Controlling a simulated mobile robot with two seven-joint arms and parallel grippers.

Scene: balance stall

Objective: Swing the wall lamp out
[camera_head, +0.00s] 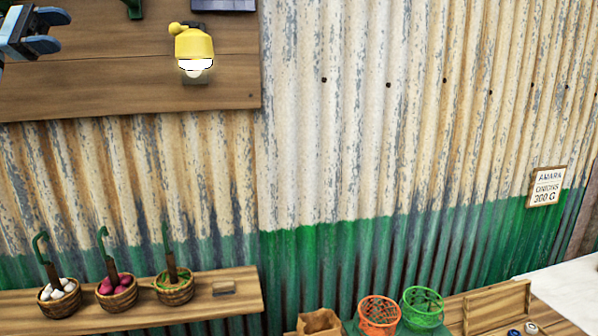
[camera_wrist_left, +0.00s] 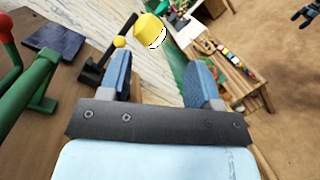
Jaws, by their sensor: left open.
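The wall lamp (camera_head: 194,46) has a yellow shade, a glowing white bulb and a small yellow knob at its upper left. It is on the wooden wall board in the head view. My left gripper (camera_head: 62,31) is at the top left edge of that view, left of the lamp and apart from it. In the left wrist view the lamp (camera_wrist_left: 149,28) shows beyond the two blue fingers of my left gripper (camera_wrist_left: 160,60), with its knob (camera_wrist_left: 119,41) on a dark arm near the left finger. The fingers are spread and empty.
A green lever (camera_wrist_left: 38,100) with a red ball stands left in the wrist view. Below the lamp, a shelf (camera_head: 215,306) holds small baskets. Orange (camera_head: 379,312) and green baskets (camera_head: 423,306) stand lower right. A dark claw-like shape (camera_wrist_left: 305,14), perhaps my right gripper, is far off.

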